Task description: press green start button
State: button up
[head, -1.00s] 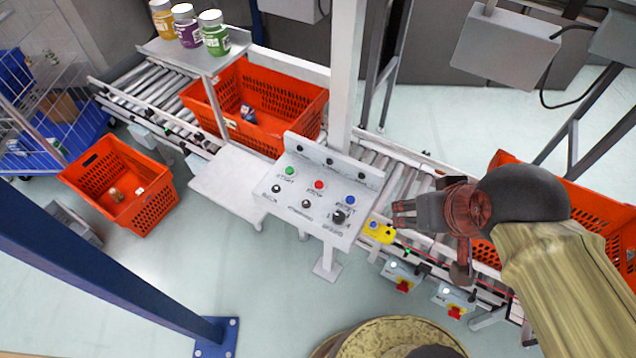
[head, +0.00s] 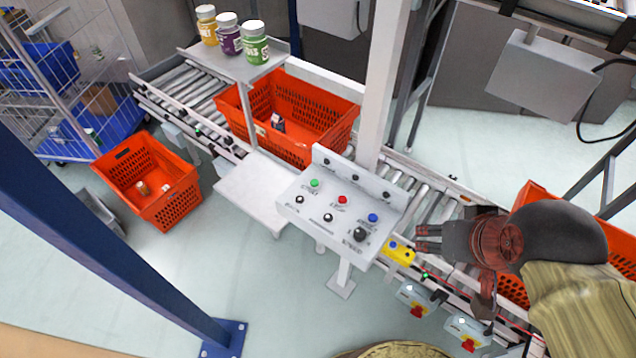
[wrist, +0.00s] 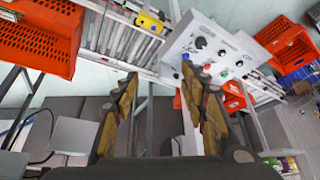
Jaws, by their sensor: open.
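The green start button (head: 314,183) is at the upper left of a white sloped control panel (head: 290,204). A red button (head: 342,199) and a blue button (head: 373,217) lie to its right, with black knobs below. My gripper (head: 428,239) is to the right of the panel, apart from it, above the conveyor. In the wrist view my gripper (wrist: 158,82) has its two fingers spread with nothing between them. The panel (wrist: 180,50) shows there beyond the right finger, with the green button (wrist: 239,63) on its right side.
A yellow box with a button (head: 400,252) sits beside the panel's right edge. An orange tote (head: 236,112) stands on the roller conveyor behind the panel, and another (head: 184,203) on the floor at left. A white post (head: 379,100) rises behind the panel. A blue column (head: 110,245) stands at left.

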jog(key=c, duration=0.3)
dwell(0.4)
jog(key=c, duration=0.8)
grip_shut()
dwell(0.7)
